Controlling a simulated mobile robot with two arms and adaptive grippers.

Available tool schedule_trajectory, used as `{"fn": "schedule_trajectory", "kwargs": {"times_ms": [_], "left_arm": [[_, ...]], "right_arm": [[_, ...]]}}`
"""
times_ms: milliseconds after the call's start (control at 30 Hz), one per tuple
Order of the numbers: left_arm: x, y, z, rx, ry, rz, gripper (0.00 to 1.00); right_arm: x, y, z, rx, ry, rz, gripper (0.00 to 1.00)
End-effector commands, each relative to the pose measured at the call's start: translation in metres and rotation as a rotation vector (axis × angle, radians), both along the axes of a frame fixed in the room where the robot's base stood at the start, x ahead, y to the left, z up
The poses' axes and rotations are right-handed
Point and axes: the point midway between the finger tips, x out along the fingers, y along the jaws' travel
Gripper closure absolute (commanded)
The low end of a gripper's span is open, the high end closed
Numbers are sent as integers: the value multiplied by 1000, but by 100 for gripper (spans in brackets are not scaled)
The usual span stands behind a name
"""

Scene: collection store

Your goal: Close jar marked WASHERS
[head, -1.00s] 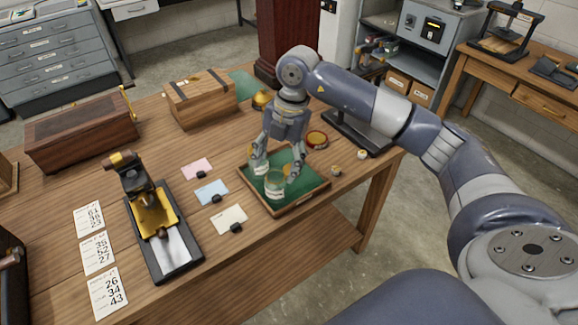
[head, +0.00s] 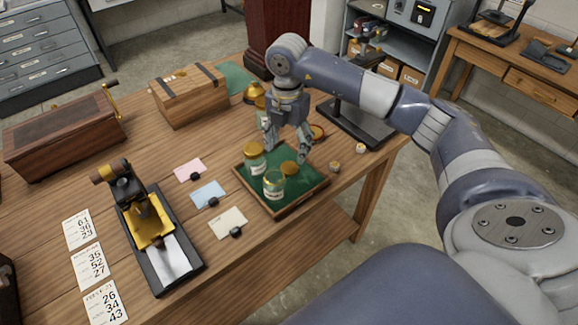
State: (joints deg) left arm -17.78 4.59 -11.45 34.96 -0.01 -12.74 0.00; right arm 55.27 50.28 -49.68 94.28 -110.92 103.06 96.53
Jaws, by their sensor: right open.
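A green-lined wooden tray (head: 311,187) stands near the table's front edge. On it are a glass jar (head: 274,186) with no lid visible on top, a second jar (head: 254,158) that looks capped in gold, and a loose-looking gold lid (head: 289,168) to the right. The jar labels are too small to read, so I cannot tell which is WASHERS. My right gripper (head: 286,151) is open, pointing down over the back of the tray, just behind the gold lid. My left gripper is not in view.
A gold-rimmed round dish (head: 317,132) and a black stand (head: 357,123) are close to the right arm. Coloured cards (head: 208,194), a brass press (head: 152,229) and wooden boxes (head: 188,97) fill the left.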

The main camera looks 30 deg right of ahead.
Motion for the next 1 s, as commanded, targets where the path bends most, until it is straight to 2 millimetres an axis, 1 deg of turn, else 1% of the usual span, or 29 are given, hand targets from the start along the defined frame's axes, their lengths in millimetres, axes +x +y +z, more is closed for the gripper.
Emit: {"fn": "schedule_trajectory", "kwargs": {"times_ms": [33, 100, 167, 300, 400, 567, 667, 767, 900, 1000], "left_arm": [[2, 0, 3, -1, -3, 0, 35], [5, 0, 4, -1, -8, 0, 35], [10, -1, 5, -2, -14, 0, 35], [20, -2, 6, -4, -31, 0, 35], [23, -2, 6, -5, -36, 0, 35], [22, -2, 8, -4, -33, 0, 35], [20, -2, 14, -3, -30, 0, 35], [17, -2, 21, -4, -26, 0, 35], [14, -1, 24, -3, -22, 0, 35], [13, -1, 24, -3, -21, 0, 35]], "right_arm": [[0, 0, -8, 0, 3, -1, 37], [0, 0, -16, 0, 2, -2, 37], [0, 0, -21, 1, 0, -1, 37], [1, 0, -25, 1, -2, 0, 37], [1, 0, -25, 1, -2, 0, 37], [1, -1, -27, 0, -1, -1, 37], [1, -4, -37, 0, 4, -1, 37], [4, -8, -53, 0, 4, -2, 37], [5, -8, -71, 2, 1, -1, 37], [5, -8, -77, 0, -1, -1, 37]]}}
